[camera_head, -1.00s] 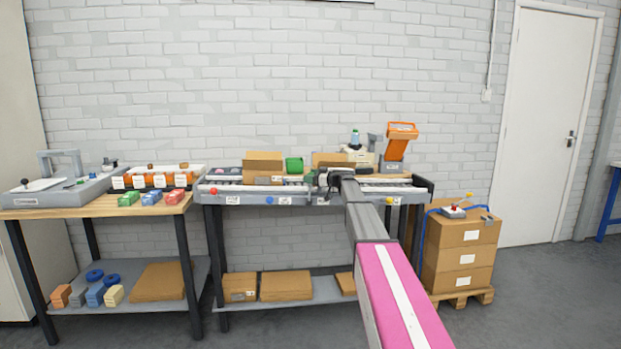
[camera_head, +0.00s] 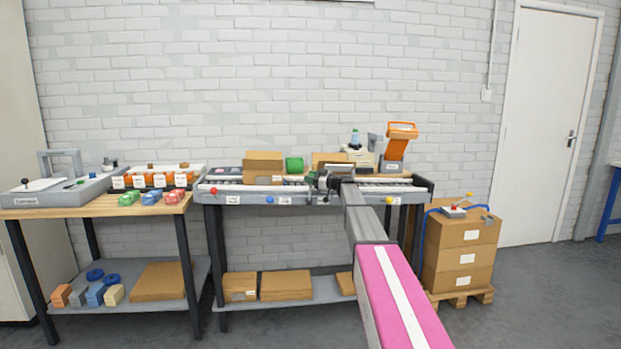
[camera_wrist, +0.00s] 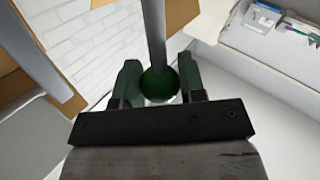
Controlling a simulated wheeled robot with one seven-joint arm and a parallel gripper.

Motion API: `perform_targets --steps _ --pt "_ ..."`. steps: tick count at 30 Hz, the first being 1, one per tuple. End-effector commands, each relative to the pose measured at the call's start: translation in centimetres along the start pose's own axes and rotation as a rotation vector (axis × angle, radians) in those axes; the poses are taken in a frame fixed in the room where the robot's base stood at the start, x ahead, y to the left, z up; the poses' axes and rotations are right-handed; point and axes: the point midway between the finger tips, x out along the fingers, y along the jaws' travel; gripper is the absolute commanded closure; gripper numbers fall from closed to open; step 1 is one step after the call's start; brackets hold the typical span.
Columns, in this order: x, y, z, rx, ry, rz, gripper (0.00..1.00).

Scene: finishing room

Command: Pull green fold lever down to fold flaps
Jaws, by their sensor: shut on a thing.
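The green fold lever shows in the wrist view as a grey rod with a dark green ball knob (camera_wrist: 160,86) at its end. My gripper (camera_wrist: 158,84) has one finger on each side of the knob and is shut on it. In the head view my gripper (camera_head: 318,181) is at the front of the conveyor bench, and the lever is hard to make out behind it. A brown carton (camera_head: 264,162) with raised flaps stands on the conveyor left of my gripper. Another cardboard piece (camera_head: 329,158) is just behind my gripper, partly hidden.
A green round part (camera_head: 294,165) sits between the cardboard pieces. The conveyor bench (camera_head: 250,199) has coloured buttons along its front. An orange device (camera_head: 399,140) stands at its right. A wooden table (camera_head: 90,206) is on the left, and stacked cartons (camera_head: 461,250) are on the right.

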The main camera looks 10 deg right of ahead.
Motion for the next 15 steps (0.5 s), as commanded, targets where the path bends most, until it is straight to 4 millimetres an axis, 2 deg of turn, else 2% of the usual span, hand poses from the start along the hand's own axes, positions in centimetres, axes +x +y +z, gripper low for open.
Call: perform_targets --steps 15 --pt "-3.0 -4.8 0.9 -0.328 0.219 0.059 1.0"
